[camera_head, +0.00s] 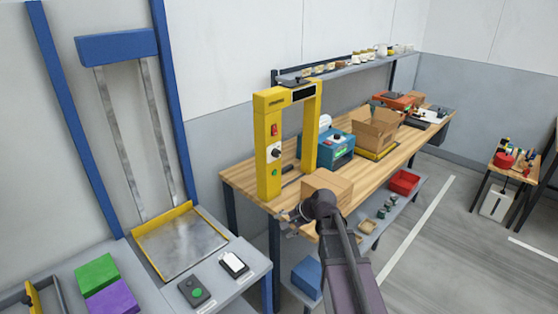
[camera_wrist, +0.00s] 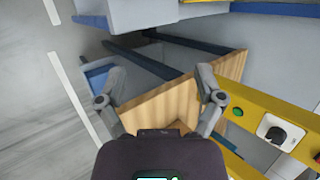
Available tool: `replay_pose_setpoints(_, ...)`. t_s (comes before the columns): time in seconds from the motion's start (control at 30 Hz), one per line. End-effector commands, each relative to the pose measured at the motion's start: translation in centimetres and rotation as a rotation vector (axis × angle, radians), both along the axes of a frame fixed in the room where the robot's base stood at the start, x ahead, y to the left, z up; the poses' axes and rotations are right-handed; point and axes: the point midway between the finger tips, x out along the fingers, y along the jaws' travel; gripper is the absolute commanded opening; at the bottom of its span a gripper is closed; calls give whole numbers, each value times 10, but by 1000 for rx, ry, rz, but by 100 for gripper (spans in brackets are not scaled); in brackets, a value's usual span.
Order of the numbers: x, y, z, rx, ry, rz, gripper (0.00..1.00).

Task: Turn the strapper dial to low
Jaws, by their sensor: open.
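The strapper is a yellow arch (camera_head: 268,150) standing at the near end of the wooden workbench. Its dial (camera_head: 277,153) is a black knob on a white plate on the front post, between a red switch (camera_head: 274,130) and a green button (camera_head: 275,173). In the wrist view the dial (camera_wrist: 278,134) is at the right, beside the green button (camera_wrist: 238,112). My gripper (camera_head: 292,222) is open and empty, below the dial by the bench's near corner. In the wrist view my gripper's fingers (camera_wrist: 161,72) are spread, with the dial off to their right. The dial's setting is too small to read.
A cardboard box (camera_head: 328,186) sits on the workbench (camera_head: 240,178) just behind my gripper. A blue machine (camera_head: 338,150) and an open carton (camera_head: 376,130) stand farther back. A lower shelf holds a red bin (camera_head: 404,182). A metal-plated scale (camera_head: 180,240) is at the left.

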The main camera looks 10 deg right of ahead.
Motion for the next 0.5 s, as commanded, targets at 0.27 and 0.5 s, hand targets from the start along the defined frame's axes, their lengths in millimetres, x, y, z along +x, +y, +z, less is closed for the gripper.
replay_pose_setpoints(0.27,85,-21,25,484,74,-393,86)
replay_pose_setpoints(0.5,146,-64,56,939,199,-672,86)
